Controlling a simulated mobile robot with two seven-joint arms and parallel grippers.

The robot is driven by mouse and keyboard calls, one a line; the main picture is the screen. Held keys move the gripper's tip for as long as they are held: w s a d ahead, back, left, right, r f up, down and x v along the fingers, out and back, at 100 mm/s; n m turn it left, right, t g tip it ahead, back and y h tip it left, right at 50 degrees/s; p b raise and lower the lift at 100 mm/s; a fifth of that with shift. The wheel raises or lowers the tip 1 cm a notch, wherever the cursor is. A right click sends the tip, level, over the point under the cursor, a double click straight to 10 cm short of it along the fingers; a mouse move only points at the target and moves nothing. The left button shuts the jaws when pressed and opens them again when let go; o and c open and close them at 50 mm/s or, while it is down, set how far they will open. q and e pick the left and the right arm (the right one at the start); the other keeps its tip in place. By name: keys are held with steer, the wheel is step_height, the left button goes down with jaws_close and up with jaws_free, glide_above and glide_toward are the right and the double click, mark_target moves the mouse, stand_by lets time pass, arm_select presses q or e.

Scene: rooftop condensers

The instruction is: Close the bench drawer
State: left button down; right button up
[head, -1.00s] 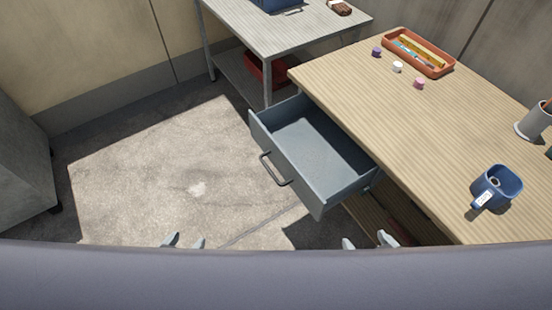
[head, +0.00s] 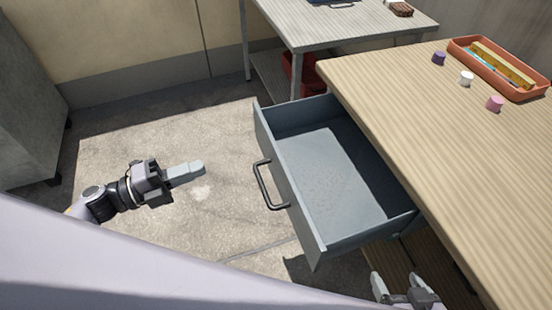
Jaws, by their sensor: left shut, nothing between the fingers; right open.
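The grey bench drawer (head: 330,178) stands pulled well out from the wooden bench (head: 440,150), and it looks empty inside. Its dark bar handle (head: 265,187) is on the front panel, which faces left. My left gripper (head: 202,167) is shut and empty, to the left of the handle and apart from it, with its fingers pointing right towards the drawer front. My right gripper (head: 398,278) is open and empty at the bottom, below the drawer's near side and beside the bench.
On the bench top are an orange tray (head: 456,50) and purple, white and pink caps (head: 494,103). A grey metal table (head: 340,28) with a red box (head: 303,75) under it stands behind. A grey cabinet (head: 25,100) is at left. The floor before the drawer is clear.

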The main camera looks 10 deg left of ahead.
arm_select(q)
steer(key=f+m+g, duration=0.1)
steer(key=m, duration=0.1)
glide_toward(271, 151)
steer(key=shift+h, duration=0.3)
steer(key=x, duration=0.5)
steer(key=shift+w+d+f, duration=0.1)
steer(key=shift+w+f, duration=0.2)
steer(key=shift+w+d, duration=0.35)
steer(key=shift+d, duration=0.2)
arm_select(e)
steer(key=shift+w+d+f, duration=0.1)
steer(key=shift+w+f, duration=0.15)
steer(key=shift+f, duration=0.2)
steer(key=shift+w, duration=0.1)
